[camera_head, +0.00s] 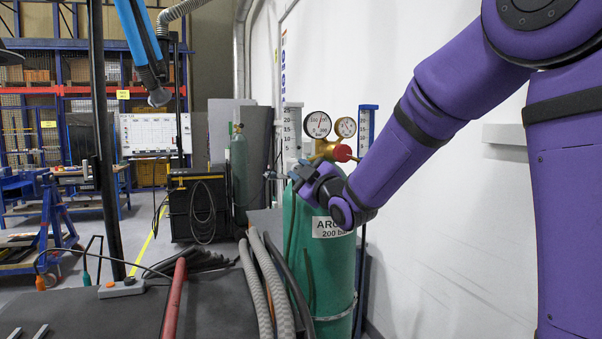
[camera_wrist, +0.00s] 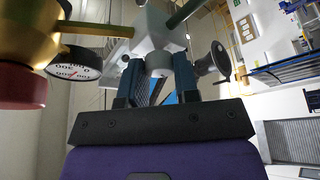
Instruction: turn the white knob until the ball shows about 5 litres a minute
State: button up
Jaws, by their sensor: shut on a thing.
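My gripper (camera_wrist: 157,80) points at a pale metal block (camera_wrist: 155,30) in the wrist view. Its two dark fingers are shut on the white knob (camera_wrist: 158,66), which shows between the fingertips under the block. In the head view my gripper (camera_head: 302,177) is at the foot of the left flow tube (camera_head: 292,130), beside the brass regulator, and the knob is hidden there. This tube carries a scale with 25 near the top. A second tube with a blue scale (camera_head: 368,125) stands to the right. I cannot make out a ball or its height in either tube.
The regulator has two round gauges (camera_head: 317,125) and a red knob (camera_head: 343,153), close to my wrist. It sits on a green argon cylinder (camera_head: 325,270). Hoses (camera_head: 255,285) lie left of the cylinder. In the wrist view a dark round handle (camera_wrist: 211,61) is close to the right finger.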

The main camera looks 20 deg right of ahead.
jog(key=o, duration=0.9)
jog(key=shift+s, duration=0.15)
jog(key=v, duration=1)
jog(key=shift+s+f, duration=0.2)
jog(key=shift+s, duration=0.1)
jog(key=shift+d, duration=0.1)
jog(key=s+d+f+m+g+h, duration=0.1)
jog(key=s+m+g, duration=0.3)
jog(key=s, duration=0.5)
jog(key=s+d+f+m+g+h, duration=0.1)
jog(key=s+f+m+g+h, duration=0.1)
jog(key=s+g, duration=0.4)
jog(key=s+d+f+m+g+h, duration=0.1)
jog(key=s+f+m+g+h, duration=0.1)
jog(key=s+m, duration=0.5)
jog(key=shift+s+d+f+g+h, duration=0.15)
jog(key=shift+s+g, duration=0.3)
jog(key=shift+s, duration=0.45)
jog(key=shift+s+f+g+h, duration=0.1)
jog(key=shift+s+g+h, duration=0.15)
jog(key=shift+s+g, duration=0.45)
jog(key=shift+s+d+f+g+h, duration=0.1)
jog(key=shift+s+g+h, duration=0.15)
jog(key=shift+s, duration=0.85)
